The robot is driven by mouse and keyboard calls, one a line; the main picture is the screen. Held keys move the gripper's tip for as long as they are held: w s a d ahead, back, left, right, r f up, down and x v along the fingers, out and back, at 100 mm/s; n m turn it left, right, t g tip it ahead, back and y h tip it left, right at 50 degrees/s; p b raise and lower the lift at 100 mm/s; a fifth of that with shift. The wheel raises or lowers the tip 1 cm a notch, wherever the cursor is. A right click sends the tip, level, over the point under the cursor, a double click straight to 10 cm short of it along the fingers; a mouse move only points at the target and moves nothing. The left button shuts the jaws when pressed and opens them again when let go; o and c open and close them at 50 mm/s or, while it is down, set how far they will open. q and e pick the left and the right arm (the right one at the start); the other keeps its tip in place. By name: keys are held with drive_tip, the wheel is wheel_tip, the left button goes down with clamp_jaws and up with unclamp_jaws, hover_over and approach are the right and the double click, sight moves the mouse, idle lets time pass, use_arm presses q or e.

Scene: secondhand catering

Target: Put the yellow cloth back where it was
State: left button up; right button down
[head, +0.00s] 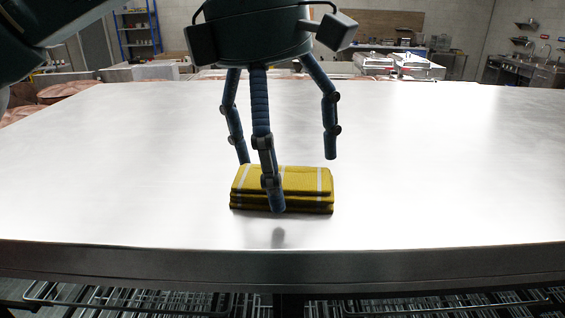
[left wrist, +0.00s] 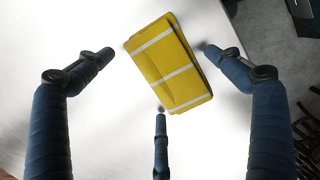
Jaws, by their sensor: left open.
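The yellow cloth (head: 305,183) is folded into a flat stack with pale stripes. It lies on the steel table (head: 430,180) near the front edge. My left gripper (head: 285,175) is open above and around the cloth, with its three blue fingers spread. One finger passes in front of the cloth in the head view. In the left wrist view the cloth (left wrist: 168,65) lies between the spread fingertips of the gripper (left wrist: 155,75), and I see no firm hold on it. My right gripper is not in view.
The rest of the tabletop is bare on both sides of the cloth. The table's front edge (head: 150,256) is close, with wire racks (head: 130,299) below it. Brown sacks or bundles (head: 68,91) and steel catering equipment (head: 412,64) stand beyond the table.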

sight(286, 170)
use_arm(q)
drive_tip(key=r, duration=0.4)
drive_tip(key=shift+s+a+r+b, duration=0.15)
drive_tip(key=shift+a+r+b, duration=0.1)
drive_tip(key=shift+r+b, duration=0.15)
drive_tip(key=r+p, duration=0.1)
drive_tip(key=r, duration=0.1)
drive_tip(key=r+p, duration=0.1)
drive_tip(key=r, duration=0.1)
drive_tip(key=a+r+p, duration=0.1)
drive_tip(key=r, duration=0.1)
drive_tip(key=shift+s, duration=0.1)
drive_tip(key=shift+f, duration=0.1)
